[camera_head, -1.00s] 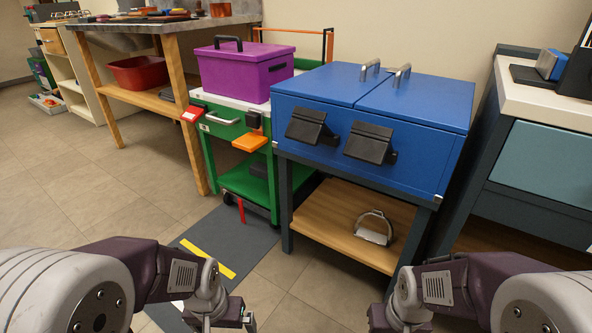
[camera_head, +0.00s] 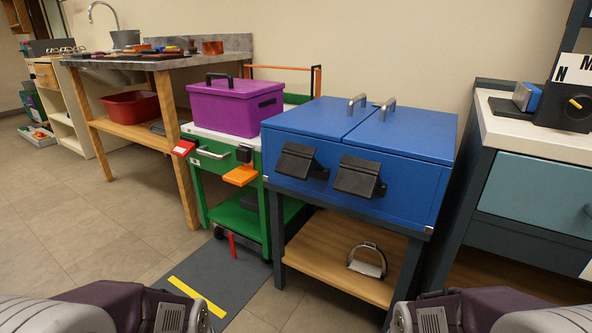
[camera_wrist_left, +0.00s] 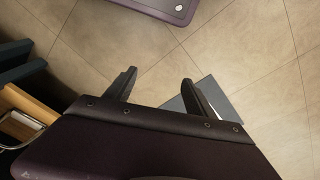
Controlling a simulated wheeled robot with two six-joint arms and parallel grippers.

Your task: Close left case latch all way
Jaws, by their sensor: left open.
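The blue case (camera_head: 365,140) sits on a dark-framed stand, with two lids and a metal handle on each. Its left latch (camera_head: 299,162) is a black flap on the front that slants outward at the bottom. The right black latch (camera_head: 358,177) beside it also stands out from the front. My left gripper (camera_wrist_left: 158,86) shows in the left wrist view, open and empty above the floor, away from the case. In the head view only upper parts of both my arms show at the bottom edge. My right gripper is out of view.
A metal stirrup (camera_head: 367,262) lies on the wooden shelf below the case. A green cart (camera_head: 233,215) with a purple box (camera_head: 236,106) stands close on the left. A teal-drawer cabinet (camera_head: 535,190) stands on the right. Floor in front is clear, with a grey mat (camera_head: 215,270).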

